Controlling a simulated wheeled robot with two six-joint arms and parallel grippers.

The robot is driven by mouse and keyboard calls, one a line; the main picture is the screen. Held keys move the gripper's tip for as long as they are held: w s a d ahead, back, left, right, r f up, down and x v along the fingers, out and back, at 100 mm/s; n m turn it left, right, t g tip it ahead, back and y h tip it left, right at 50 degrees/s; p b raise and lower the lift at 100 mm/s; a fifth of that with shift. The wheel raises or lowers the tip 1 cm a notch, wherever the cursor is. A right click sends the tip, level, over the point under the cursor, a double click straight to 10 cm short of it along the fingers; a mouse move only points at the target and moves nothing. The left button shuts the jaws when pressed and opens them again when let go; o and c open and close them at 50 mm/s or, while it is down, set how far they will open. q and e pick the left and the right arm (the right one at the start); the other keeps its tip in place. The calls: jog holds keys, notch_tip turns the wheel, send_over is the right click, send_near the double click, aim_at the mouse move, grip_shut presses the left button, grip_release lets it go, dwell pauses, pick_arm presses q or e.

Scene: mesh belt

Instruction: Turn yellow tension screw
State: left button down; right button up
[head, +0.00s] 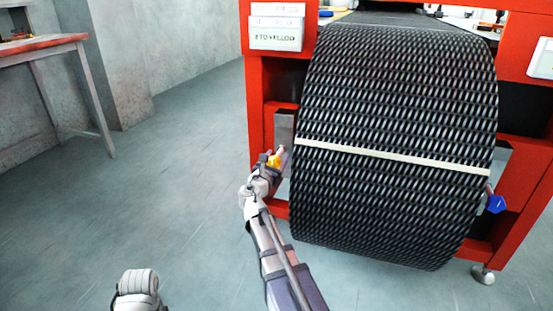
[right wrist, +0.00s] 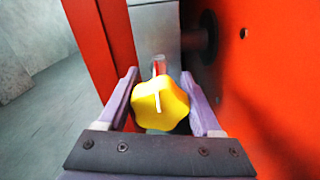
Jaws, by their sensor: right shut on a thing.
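The yellow tension screw (right wrist: 160,103) is a lobed knob with a white mark on its face, in the middle of the right wrist view. The mark points nearly straight up. My right gripper (right wrist: 165,88) is shut on the knob, with one purple finger on each side of it. In the head view the yellow knob (head: 274,161) shows small at the left side of the belt, partly hidden by my right gripper (head: 276,157). My left gripper is not in view; only a part of my left arm shows at the bottom left.
The black mesh belt (head: 390,200) with a pale cross strip hangs over the roller of a red frame (head: 256,110). A blue knob (head: 496,204) sits on the belt's right side. A label plate (head: 276,38) is at the upper left. A table (head: 50,42) stands far left; the floor between is clear.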

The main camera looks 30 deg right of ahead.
jog(key=m, duration=0.5)
jog(key=shift+s, duration=0.1)
jog(key=m, duration=0.4)
jog(key=shift+f+m, duration=0.1)
jog(key=shift+m, duration=0.2)
jog(key=m, duration=0.5)
jog(key=shift+d+f, duration=0.1)
jog(key=shift+f+m+b, duration=0.1)
jog(key=shift+m+b, duration=0.2)
jog(key=shift+m, duration=2.2)
jog(key=shift+s, duration=0.1)
jog(key=o, duration=1.4)
jog(key=shift+c, duration=0.2)
jog(key=v, duration=0.7)
jog(key=shift+s+a, duration=0.25)
jog(key=shift+a, duration=0.05)
